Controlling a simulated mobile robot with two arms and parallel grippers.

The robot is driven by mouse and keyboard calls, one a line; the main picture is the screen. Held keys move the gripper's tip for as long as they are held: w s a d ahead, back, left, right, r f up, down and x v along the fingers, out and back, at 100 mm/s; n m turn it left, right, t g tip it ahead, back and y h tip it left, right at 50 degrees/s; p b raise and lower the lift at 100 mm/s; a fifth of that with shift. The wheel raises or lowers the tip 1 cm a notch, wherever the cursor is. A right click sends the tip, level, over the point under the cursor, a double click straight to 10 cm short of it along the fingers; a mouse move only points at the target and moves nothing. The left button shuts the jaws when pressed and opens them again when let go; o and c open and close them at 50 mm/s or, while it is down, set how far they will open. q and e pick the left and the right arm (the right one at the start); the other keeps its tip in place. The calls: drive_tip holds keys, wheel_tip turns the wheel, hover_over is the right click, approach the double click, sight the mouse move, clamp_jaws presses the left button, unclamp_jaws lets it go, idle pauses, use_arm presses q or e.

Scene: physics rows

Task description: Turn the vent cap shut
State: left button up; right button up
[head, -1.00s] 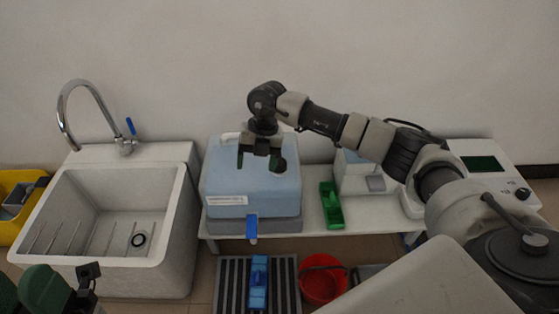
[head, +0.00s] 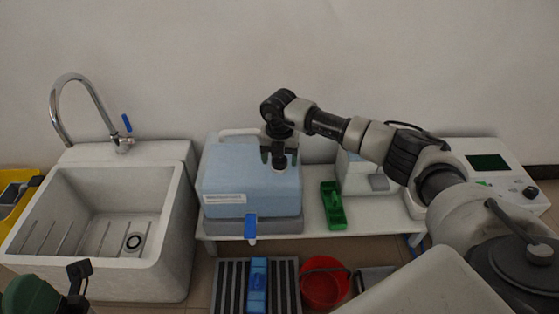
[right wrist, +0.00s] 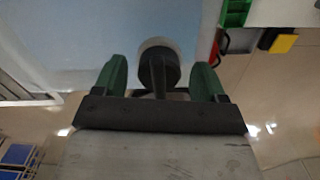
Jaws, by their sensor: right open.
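The vent cap (head: 279,162) is a small dark round knob on a pale collar, on top of the light-blue container (head: 235,178) on the white bench. In the right wrist view the vent cap (right wrist: 160,66) lies between the two green fingers. My right gripper (head: 279,157) is open, pointing down over the cap, one finger on each side; in the right wrist view (right wrist: 160,80) gaps show between fingers and cap. My left gripper (head: 78,285) shows only in part at the lower left; its jaws cannot be made out.
A sink (head: 110,220) with a tap stands left of the container. A blue spigot (head: 251,228) sticks out at the container's front. A green tray (head: 333,205) and a white device (head: 360,175) stand to the right. A red bucket (head: 323,285) is on the floor.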

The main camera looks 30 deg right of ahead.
drive_tip(key=shift+f, duration=0.1)
drive_tip(key=shift+c, duration=0.5)
drive_tip(key=c, duration=0.8)
drive_tip(key=shift+c, duration=0.2)
